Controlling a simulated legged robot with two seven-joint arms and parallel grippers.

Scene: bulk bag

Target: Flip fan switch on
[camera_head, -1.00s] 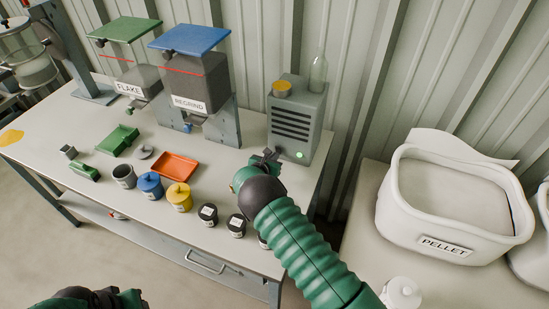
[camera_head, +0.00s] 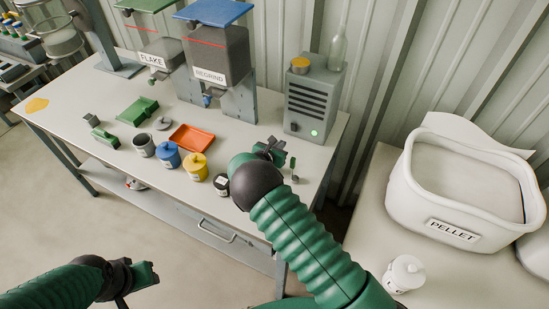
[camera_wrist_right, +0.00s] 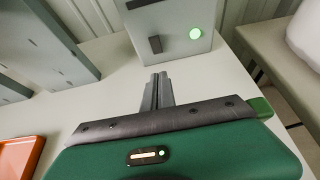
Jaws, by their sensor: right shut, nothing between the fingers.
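The fan unit is a grey box (camera_head: 318,98) with dark louvres, standing at the right end of the bench. Low on its front are a small dark switch (camera_head: 293,127) and a lit green lamp (camera_head: 314,133). In the right wrist view the switch (camera_wrist_right: 155,44) sits left of the glowing lamp (camera_wrist_right: 195,33). My right gripper (camera_head: 272,147) is in front of the box. The right wrist view shows its fingers (camera_wrist_right: 157,90) shut and empty, pointing at the switch with a gap between. My left gripper (camera_head: 147,273) is low, off the bench front; its jaw state is unclear.
An orange tray (camera_head: 192,138), a blue pot (camera_head: 168,156) and a yellow pot (camera_head: 195,168) stand left of my right gripper. A glass bottle (camera_head: 337,50) and a yellow-topped item (camera_head: 299,65) are on the box. A white PELLET bin (camera_head: 398,195) is at right.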

